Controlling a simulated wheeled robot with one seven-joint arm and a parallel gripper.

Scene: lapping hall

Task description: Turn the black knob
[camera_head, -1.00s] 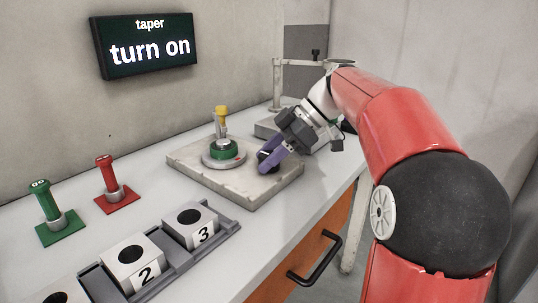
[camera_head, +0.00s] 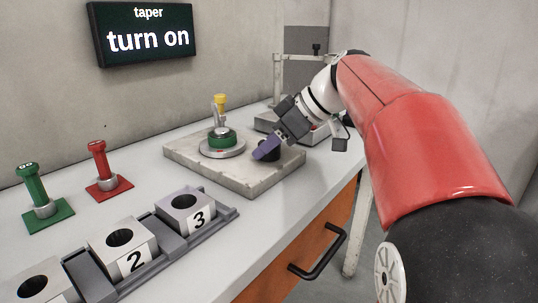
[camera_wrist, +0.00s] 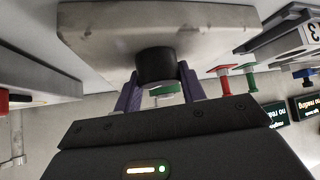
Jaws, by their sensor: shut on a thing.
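The black knob (camera_wrist: 156,66) stands on the grey stone slab (camera_wrist: 200,30), near the slab's right corner in the head view, where the knob (camera_head: 268,147) is partly hidden by a finger. My gripper (camera_wrist: 160,88) has its two purple fingers on either side of the knob and is shut on it. In the head view my gripper (camera_head: 266,150) reaches down to the knob from the upper right. The screen (camera_head: 143,33) on the wall reads "taper" and "turn on".
A green and metal fixture with a yellow top (camera_head: 221,125) stands on the slab left of the knob. A green plug (camera_head: 40,192) and a red plug (camera_head: 106,170) stand further left. Numbered blocks (camera_head: 124,243) sit in a grey rack in front. An orange drawer (camera_head: 300,235) is below.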

